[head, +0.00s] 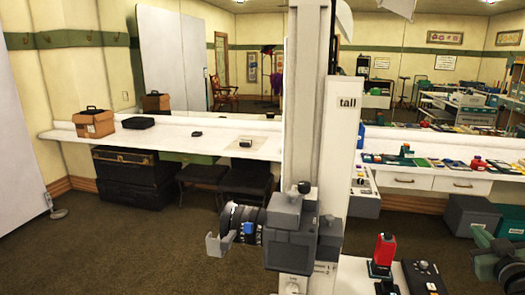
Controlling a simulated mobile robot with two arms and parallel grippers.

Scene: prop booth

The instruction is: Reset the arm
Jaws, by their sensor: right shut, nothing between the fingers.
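My right gripper (215,244) shows in the lower middle of the head view, left of the tall white column. It points left, with its grey fingers at the end of a dark wrist. It is shut and empty, held in the air in front of the dark floor. Grey arm blocks behind the wrist overlap the column. My left gripper is not in view.
Black stools and trunks sit below. A red device (382,252) and a black control panel (420,279) stand at the lower right. Carpet (140,255) at left is clear.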

